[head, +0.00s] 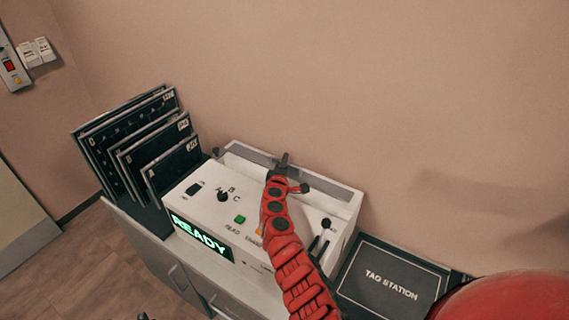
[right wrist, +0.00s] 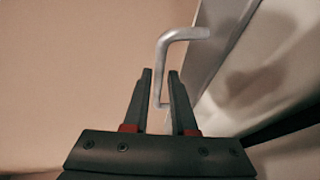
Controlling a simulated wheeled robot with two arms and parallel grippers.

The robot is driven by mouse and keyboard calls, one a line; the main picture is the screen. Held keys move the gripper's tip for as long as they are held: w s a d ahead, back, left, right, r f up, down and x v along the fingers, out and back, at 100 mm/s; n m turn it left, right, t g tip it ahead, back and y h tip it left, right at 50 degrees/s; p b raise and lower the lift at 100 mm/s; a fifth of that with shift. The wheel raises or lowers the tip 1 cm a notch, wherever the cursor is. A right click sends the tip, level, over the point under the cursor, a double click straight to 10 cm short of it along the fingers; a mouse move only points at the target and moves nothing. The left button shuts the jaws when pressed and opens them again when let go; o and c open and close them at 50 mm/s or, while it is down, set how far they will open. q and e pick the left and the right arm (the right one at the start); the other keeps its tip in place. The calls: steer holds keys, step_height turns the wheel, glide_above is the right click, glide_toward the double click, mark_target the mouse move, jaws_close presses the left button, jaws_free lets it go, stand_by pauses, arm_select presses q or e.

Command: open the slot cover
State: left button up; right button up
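A white machine (head: 205,195) with a lit READY display (head: 200,238) stands against the wall. A long grey strip, which looks like the slot cover (head: 327,187), runs along the back of its top. My right gripper (head: 284,160) reaches over the strip and hides part of it. In the right wrist view, a bent silver handle (right wrist: 181,34) sticks out from a grey panel edge (right wrist: 205,55). The right fingers (right wrist: 160,72) are apart, with the handle's shaft seen between them; I cannot tell whether they touch it.
Dark labelled panels (head: 140,140) stand in a rack left of the machine. A black TAG STATION board (head: 388,284) lies to its right. Knobs, a green button (head: 240,219) and small levers (head: 320,240) are on the machine's top. The wall is close behind.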

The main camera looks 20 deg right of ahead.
steer(key=shift+s+a+r, duration=0.2)
steer(key=shift+s, duration=0.25)
steer(key=shift+p+v, duration=0.6)
steer(key=shift+v, duration=0.55)
steer(key=b+v, duration=0.3)
steer(key=v, duration=0.9)
steer(key=shift+s+a+f, duration=0.15)
steer(key=shift+s+a, duration=0.1)
steer(key=shift+s, duration=0.1)
steer(key=shift+s+a+r+b, duration=0.25)
steer(key=shift+s+a+b, duration=0.05)
steer(key=shift+s, duration=0.2)
